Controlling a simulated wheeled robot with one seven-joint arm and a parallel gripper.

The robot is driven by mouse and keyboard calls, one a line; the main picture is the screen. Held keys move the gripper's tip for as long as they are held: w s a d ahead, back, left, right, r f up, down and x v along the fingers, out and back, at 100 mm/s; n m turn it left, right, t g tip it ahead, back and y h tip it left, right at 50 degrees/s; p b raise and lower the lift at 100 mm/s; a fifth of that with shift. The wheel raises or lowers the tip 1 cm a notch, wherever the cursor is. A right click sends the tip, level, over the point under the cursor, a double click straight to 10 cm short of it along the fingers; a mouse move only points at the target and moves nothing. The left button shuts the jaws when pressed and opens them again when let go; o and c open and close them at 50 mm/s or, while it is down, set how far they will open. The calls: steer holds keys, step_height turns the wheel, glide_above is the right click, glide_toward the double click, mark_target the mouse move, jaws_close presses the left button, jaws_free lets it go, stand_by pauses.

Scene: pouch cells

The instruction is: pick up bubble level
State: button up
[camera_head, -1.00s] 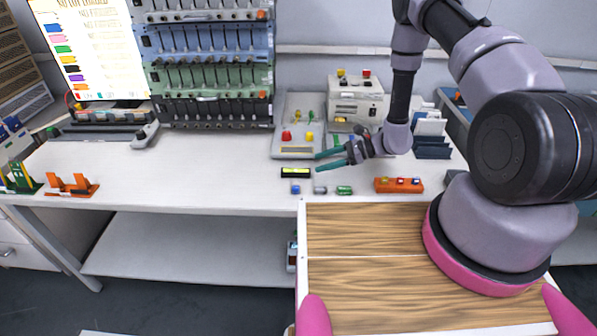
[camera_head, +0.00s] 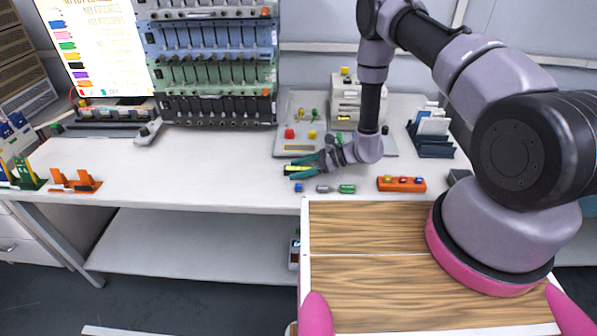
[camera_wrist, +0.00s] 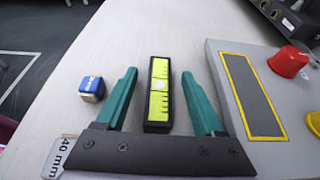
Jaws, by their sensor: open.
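The bubble level is a short black bar with a bright yellow-green face. In the wrist view the bubble level (camera_wrist: 158,92) lies lengthwise between the two green fingers of my gripper (camera_wrist: 160,95), with a gap on each side. My gripper is open and empty. In the head view my gripper (camera_head: 301,169) is low over the table, its green fingers pointing left on either side of the bubble level (camera_head: 298,169), which is partly hidden by them.
A grey panel with a red knob (camera_wrist: 288,62) stands close on the right. In the head view an orange block (camera_head: 401,184) and a green cylinder (camera_head: 347,188) lie nearby. The table's left middle is clear.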

jaws_close()
